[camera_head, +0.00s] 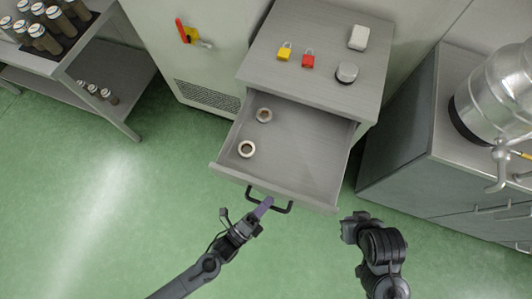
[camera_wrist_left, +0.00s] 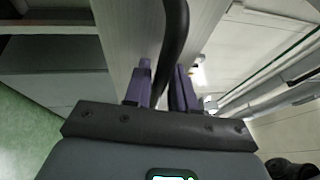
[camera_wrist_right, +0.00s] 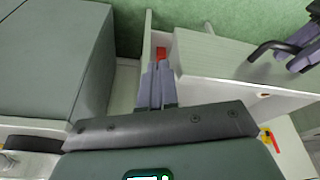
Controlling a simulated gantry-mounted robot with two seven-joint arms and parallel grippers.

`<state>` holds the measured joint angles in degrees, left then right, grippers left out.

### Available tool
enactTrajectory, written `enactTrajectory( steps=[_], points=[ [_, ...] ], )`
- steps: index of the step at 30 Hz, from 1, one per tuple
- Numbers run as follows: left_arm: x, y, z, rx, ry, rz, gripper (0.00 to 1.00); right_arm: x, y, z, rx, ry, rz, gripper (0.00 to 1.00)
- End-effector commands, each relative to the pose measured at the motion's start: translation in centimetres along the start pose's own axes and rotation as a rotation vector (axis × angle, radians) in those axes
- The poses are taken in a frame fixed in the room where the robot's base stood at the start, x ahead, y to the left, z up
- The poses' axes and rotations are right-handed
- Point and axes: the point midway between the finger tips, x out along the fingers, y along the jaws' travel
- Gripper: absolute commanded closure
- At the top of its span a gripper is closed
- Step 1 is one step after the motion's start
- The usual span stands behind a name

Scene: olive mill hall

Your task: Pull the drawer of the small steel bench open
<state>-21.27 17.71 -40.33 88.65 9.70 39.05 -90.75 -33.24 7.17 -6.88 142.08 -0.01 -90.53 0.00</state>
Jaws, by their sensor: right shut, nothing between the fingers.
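The small steel bench (camera_head: 325,50) stands at the upper middle of the head view. Its drawer (camera_head: 295,158) is pulled well out, with two ring-shaped pieces (camera_head: 246,149) inside. The dark bar handle (camera_head: 283,210) is on the drawer front. My left gripper (camera_head: 264,206) is at the handle. In the left wrist view the handle bar (camera_wrist_left: 176,35) runs between its purple fingers (camera_wrist_left: 161,85), which close on it. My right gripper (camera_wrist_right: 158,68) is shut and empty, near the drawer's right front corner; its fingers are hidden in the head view.
A cabinet with a steel vessel (camera_head: 495,95) stands right, a bottle rack (camera_head: 55,48) left. Green floor (camera_head: 110,210) is clear in front.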

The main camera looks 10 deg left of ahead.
Motion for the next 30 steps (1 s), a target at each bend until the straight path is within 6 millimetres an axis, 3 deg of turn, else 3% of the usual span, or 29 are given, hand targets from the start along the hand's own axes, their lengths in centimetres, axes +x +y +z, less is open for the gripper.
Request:
enactTrajectory(
  steps=[8,21,30],
  points=[
    [-1.4,0.1,0.0,0.0,0.001,0.004,0.75,0.0,-0.1,-0.1,0.005,0.001,-0.004,1.0],
    [-8.5,0.0,0.0,0.001,0.001,0.003,0.75,-0.1,-0.2,-0.1,0.008,0.001,-0.006,1.0],
    [-10.7,0.0,0.0,0.0,0.0,0.0,0.75,-0.1,-0.1,-0.1,0.005,0.001,-0.004,1.0]
  ],
)
